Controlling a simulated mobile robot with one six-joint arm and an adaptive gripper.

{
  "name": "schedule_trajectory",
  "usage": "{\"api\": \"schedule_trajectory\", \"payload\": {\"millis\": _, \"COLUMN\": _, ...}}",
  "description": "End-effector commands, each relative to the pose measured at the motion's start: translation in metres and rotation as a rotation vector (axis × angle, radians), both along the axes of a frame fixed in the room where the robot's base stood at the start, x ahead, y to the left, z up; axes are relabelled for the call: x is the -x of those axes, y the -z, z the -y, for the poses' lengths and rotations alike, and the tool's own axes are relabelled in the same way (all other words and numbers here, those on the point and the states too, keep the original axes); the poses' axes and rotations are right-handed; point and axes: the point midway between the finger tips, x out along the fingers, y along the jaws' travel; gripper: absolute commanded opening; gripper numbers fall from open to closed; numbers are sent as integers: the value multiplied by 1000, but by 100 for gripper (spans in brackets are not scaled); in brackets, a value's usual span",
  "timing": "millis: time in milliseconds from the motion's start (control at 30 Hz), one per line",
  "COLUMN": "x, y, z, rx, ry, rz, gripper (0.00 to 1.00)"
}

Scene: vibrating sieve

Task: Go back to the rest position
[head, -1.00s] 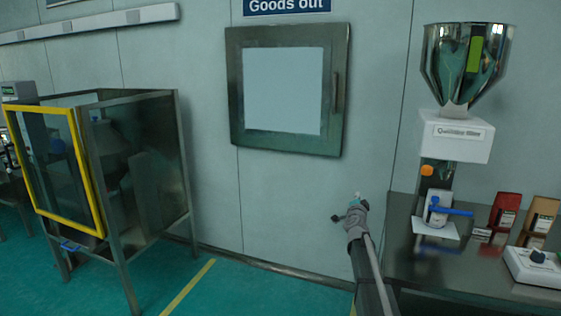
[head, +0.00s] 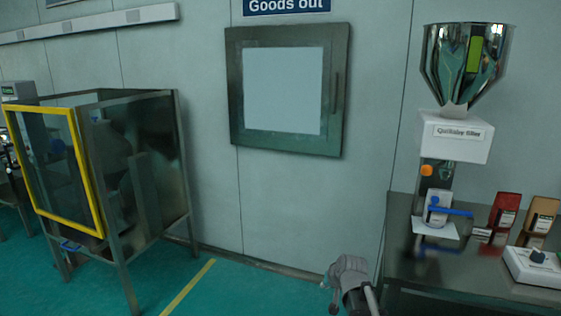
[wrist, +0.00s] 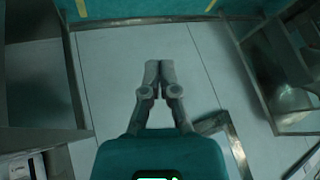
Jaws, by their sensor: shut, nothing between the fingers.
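My gripper (wrist: 159,80) shows in the middle of the wrist view, its two grey fingers closed together with nothing between them. The pale panelled wall lies beyond the fingertips. In the head view, part of my arm shows low at the bottom, in front of the floor and just left of the steel bench (head: 450,262).
A steel frame cabinet with a yellow-edged door (head: 98,190) stands at the left. A "Goods out" hatch (head: 238,95) is on the wall. Green floor (head: 235,290) is open between.

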Motion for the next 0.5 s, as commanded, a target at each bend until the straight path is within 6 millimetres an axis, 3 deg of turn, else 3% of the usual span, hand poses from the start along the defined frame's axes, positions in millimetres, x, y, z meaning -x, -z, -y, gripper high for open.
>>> {"api": "schedule_trajectory", "payload": {"millis": 33, "x": 25, "y": 7, "z": 0, "rx": 29, "ry": -20, "rz": -59, "gripper": 0}}
{"api": "schedule_trajectory", "payload": {"millis": 200, "x": 84, "y": 23, "z": 6, "rx": 124, "ry": -66, "rz": -244, "gripper": 0}}
{"api": "schedule_trajectory", "payload": {"millis": 500, "x": 149, "y": 32, "z": 18, "rx": 225, "ry": -93, "rz": -448, "gripper": 0}}
